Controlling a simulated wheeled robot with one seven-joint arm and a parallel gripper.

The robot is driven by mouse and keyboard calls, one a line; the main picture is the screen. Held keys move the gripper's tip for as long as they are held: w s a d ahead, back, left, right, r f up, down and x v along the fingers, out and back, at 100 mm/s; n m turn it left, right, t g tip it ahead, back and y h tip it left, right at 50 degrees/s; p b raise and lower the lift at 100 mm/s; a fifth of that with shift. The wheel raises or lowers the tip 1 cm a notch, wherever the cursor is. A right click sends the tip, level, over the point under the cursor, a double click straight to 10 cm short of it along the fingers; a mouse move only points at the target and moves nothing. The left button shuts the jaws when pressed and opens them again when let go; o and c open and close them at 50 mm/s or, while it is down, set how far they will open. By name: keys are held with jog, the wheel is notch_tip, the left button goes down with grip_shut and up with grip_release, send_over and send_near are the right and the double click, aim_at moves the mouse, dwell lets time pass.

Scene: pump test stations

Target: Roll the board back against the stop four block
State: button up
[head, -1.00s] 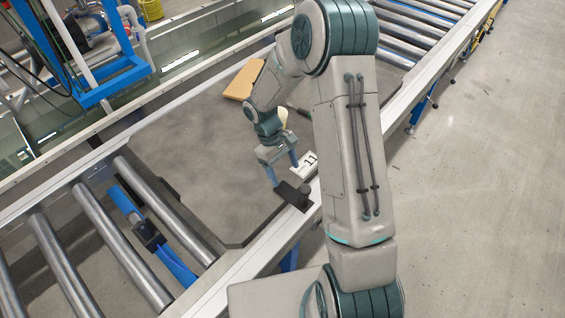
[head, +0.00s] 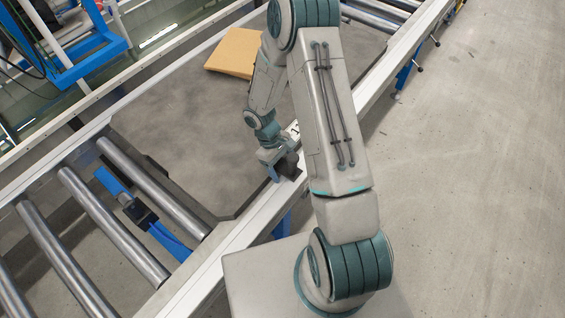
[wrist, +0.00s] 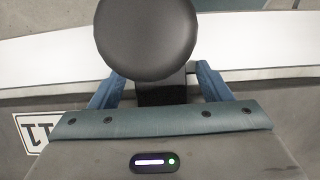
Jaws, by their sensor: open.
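The board (head: 180,130) is a large dark grey slab lying on the roller conveyor. A black handle with a round knob (wrist: 147,38) stands at its edge by the near rail, and it also shows in the head view (head: 291,165). My gripper (wrist: 158,86) is open, with its blue fingers on either side of the handle's dark stem; contact cannot be told. In the head view my gripper (head: 274,172) is low at the board's near edge. I cannot identify the stop four block.
The near rail (head: 235,245) borders the conveyor. Open floor (head: 465,180) lies to the right.

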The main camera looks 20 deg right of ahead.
aim_at(260, 204)
grip_shut()
jog(key=shift+a, duration=0.15)
jog(key=shift+s+a+b, duration=0.45)
jog(key=shift+s+a, duration=0.75)
jog(key=shift+a, duration=0.5)
jog(key=shift+s+a+b, duration=0.4)
jog(key=shift+s+a, duration=0.85)
jog(key=shift+a, duration=0.45)
jog(key=shift+s+a+b, duration=0.45)
jog(key=shift+s+a, duration=0.75)
jog(key=shift+a, duration=0.5)
jog(key=shift+s+a, duration=0.1)
jog(key=shift+c, duration=1.9)
grip_release()
jog(key=o, duration=0.4)
jog(key=shift+s+a, duration=0.15)
jog(key=shift+a, duration=0.1)
jog(key=shift+d, duration=0.25)
jog(key=shift+r, duration=0.1)
